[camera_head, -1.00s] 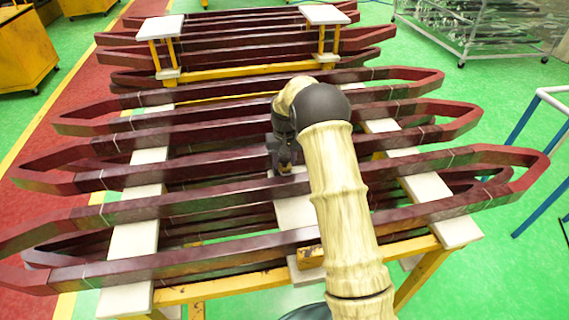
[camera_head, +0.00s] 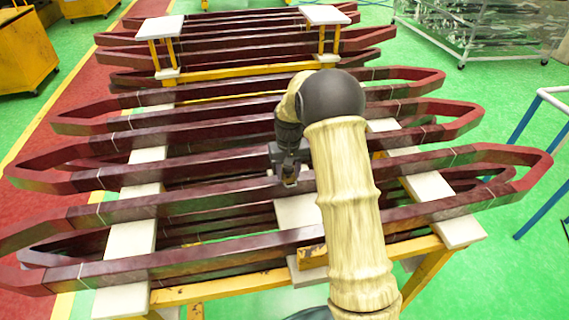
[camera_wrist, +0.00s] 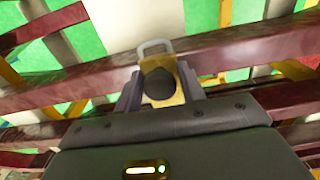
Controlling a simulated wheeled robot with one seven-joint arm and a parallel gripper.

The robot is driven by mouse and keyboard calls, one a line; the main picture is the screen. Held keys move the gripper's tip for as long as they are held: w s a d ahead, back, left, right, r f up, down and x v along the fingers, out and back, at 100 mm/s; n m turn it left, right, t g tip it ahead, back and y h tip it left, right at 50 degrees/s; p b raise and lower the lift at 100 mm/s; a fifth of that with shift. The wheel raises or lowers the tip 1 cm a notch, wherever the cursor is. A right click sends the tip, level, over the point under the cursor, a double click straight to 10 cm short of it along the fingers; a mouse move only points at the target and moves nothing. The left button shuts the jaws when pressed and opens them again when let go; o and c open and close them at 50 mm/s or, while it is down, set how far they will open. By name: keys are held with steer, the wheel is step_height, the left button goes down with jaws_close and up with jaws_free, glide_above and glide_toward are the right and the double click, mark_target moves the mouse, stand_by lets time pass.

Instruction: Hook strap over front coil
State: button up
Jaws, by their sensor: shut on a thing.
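The front coil (camera_head: 210,263) is a long maroon loop, nearest in the head view, lying across the rack on white pads. My gripper (camera_head: 289,180) points down by the coil's far bar, near mid-length. In the wrist view my gripper (camera_wrist: 160,92) is shut on a small yellow strap piece (camera_wrist: 178,98) with a dark round knob in front of it. A grey loop (camera_wrist: 155,45) sticks out beyond the yellow piece and overlaps a maroon bar (camera_wrist: 235,47) in the picture. I cannot tell whether the loop touches the bar. Most of the strap is hidden.
Several more maroon coils (camera_head: 200,135) lie in parallel behind, with narrow gaps. A yellow frame (camera_head: 190,294) carries the rack. A blue and white rail (camera_head: 540,125) stands at right, a wire cart (camera_head: 480,35) at back right.

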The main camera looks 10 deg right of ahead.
steer(key=s+b, duration=0.3)
steer(key=s, duration=1.1)
steer(key=shift+s, duration=0.25)
stand_by(1.1)
steer(key=shift+s+b, duration=0.1)
steer(key=shift+b, duration=0.2)
steer(key=shift+s+b, duration=0.35)
steer(key=shift+s, duration=2.7)
steer(key=o, duration=0.5)
steer(key=shift+s, duration=0.2)
steer(key=o, duration=1.3)
steer(key=shift+w, duration=0.1)
step_height(320, 180, up, 7)
steer(key=p, duration=0.6)
